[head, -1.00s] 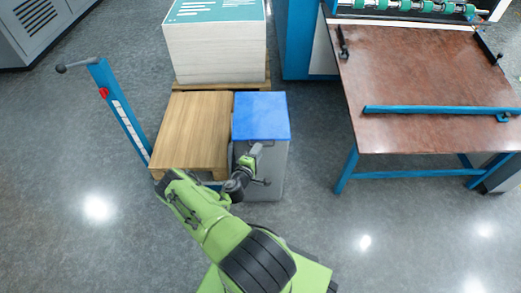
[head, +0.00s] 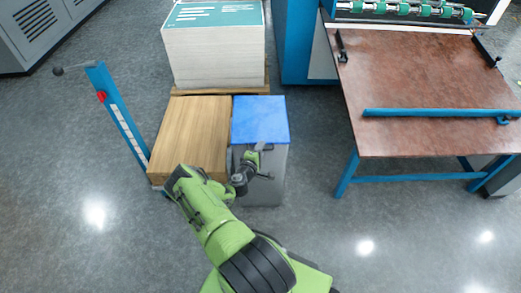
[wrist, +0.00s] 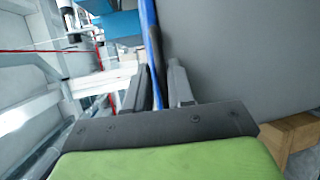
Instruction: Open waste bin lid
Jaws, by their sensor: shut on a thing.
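The waste bin (head: 265,188) is a grey box standing on the floor, just right of the wooden block. Its blue lid (head: 259,115) lies flat on top and looks closed. My gripper (head: 261,145) is at the lid's front edge, low and close to the bin's front face. In the wrist view my gripper (wrist: 157,88) has its two dark fingers on either side of the thin blue lid edge (wrist: 152,38), shut on it. The grey bin wall (wrist: 235,55) fills the right of that view. The fingertip contact is partly hidden in the head view.
A wooden block (head: 190,135) stands against the bin's left side, with a blue handle post (head: 122,120) beyond it. A paper stack (head: 214,55) is behind. A brown-topped table (head: 430,85) stands to the right, with open floor between.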

